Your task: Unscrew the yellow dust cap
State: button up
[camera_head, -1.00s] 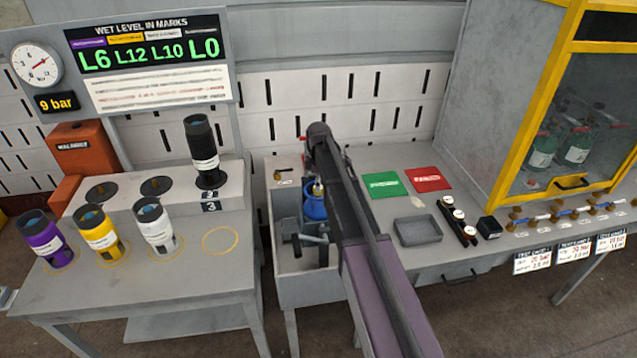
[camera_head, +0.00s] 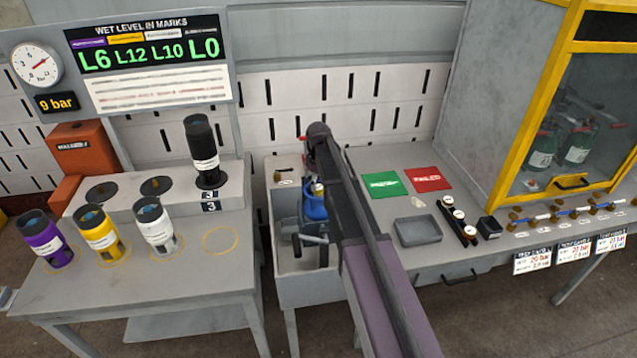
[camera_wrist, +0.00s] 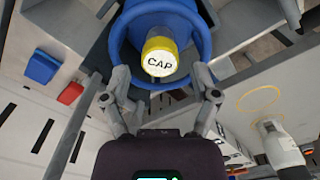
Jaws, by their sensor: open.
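The yellow dust cap (camera_wrist: 160,62), marked "CAP", sits on the end of a blue cylinder (camera_wrist: 185,20) in the wrist view. A blue collar surrounds it. My gripper (camera_wrist: 161,92) is open, with its two fingers spread below the cap in the picture, and nothing shows between them. In the head view the blue cylinder (camera_head: 315,208) lies in a grey bay, and a small yellow spot, likely the cap (camera_head: 317,189), shows at its top.
A dark clamp with a handle (camera_head: 310,240) sits in the bay near the cylinder. To the right are a green card (camera_head: 384,184), a red card (camera_head: 428,179) and a grey tray (camera_head: 417,231). Purple, yellow and white canisters stand on the left table.

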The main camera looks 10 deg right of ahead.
jog(key=shift+m, duration=0.8)
jog(key=m, duration=0.3)
jog(key=shift+m, duration=1.5)
jog(key=m, duration=0.2)
jog(key=shift+m, duration=0.3)
jog(key=m, duration=0.3)
jog(key=shift+m, duration=0.4)
